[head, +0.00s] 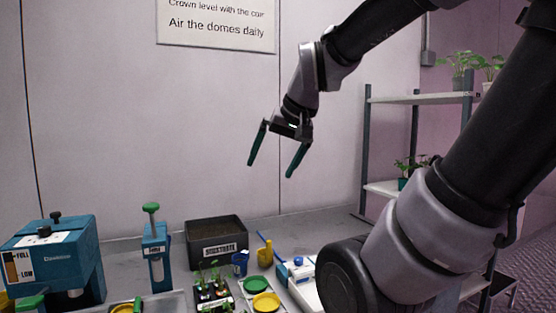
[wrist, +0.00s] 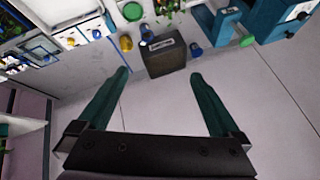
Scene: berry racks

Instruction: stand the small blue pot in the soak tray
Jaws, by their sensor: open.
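My gripper (head: 272,169) is open and empty, high above the bench, with its green fingers pointing down. In the wrist view its fingers (wrist: 160,73) are spread wide with nothing between them. A small blue vessel (head: 240,263), which may be the small blue pot, stands right of the substrate box. It also shows in the wrist view (wrist: 147,32). Another small blue round thing (wrist: 195,50) shows on the box's other side in the wrist view, so I cannot tell which is the pot. I cannot clearly pick out the soak tray; a grey tray edge (head: 165,302) shows at the bottom.
The dark substrate box (head: 217,254) stands near the wall. A blue press (head: 155,258) and a larger blue machine (head: 62,262) stand left. A yellow vessel (head: 265,254), seedlings (head: 212,288) and a white device (head: 302,284) crowd the front. A shelf rack (head: 414,100) stands right.

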